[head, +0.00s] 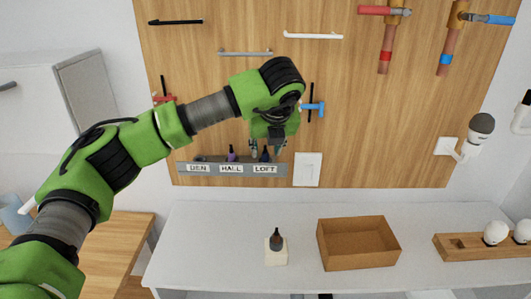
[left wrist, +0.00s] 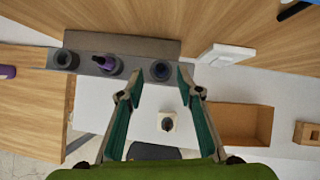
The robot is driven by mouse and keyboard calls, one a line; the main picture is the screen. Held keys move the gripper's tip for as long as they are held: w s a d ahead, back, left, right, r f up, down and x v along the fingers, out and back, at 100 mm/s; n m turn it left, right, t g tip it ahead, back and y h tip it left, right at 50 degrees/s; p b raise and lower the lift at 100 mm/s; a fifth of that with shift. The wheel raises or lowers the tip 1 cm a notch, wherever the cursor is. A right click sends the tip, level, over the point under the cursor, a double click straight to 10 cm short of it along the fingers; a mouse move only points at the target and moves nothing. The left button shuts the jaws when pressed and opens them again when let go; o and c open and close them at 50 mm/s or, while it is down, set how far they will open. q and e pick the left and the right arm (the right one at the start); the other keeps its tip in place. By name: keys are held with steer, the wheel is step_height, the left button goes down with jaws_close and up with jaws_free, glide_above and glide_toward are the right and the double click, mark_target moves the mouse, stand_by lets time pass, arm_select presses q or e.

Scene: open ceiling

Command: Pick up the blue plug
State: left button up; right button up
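A dark navy-blue plug (head: 265,154) sits in the LOFT place of the grey labelled rack (head: 190,169) on the wooden wall board; it also shows in the left wrist view (left wrist: 160,70). A purple plug (head: 231,154) sits in the HALL place, left of it. A dark plug (head: 277,239) stands on a white block (head: 276,258) on the counter; its exact colour is hard to tell. My left gripper (head: 267,148) is open and empty. In the left wrist view its green fingers (left wrist: 157,85) lie either side of the navy plug's line, apart from it. My right gripper is not in view.
An open brown box (head: 358,260) and a wooden tray with white bulbs (head: 465,247) stand on the white counter (head: 210,255). A white switch plate (head: 307,169) is right of the rack. Hammers (head: 387,45) and bar handles hang above.

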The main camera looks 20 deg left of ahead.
mark_target(265, 156)
arm_select(q)
steer(key=shift+p+x, duration=0.4)
steer(key=shift+x, duration=0.75)
steer(key=shift+w+a+f, duration=0.1)
steer(key=shift+w+f, duration=0.1)
steer(key=shift+w, duration=0.1)
steer(key=c, duration=0.9)
steer(key=shift+c, duration=0.2)
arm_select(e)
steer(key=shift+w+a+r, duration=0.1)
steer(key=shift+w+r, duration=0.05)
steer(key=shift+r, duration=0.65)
arm_select(q)
steer(key=shift+r, duration=0.1)
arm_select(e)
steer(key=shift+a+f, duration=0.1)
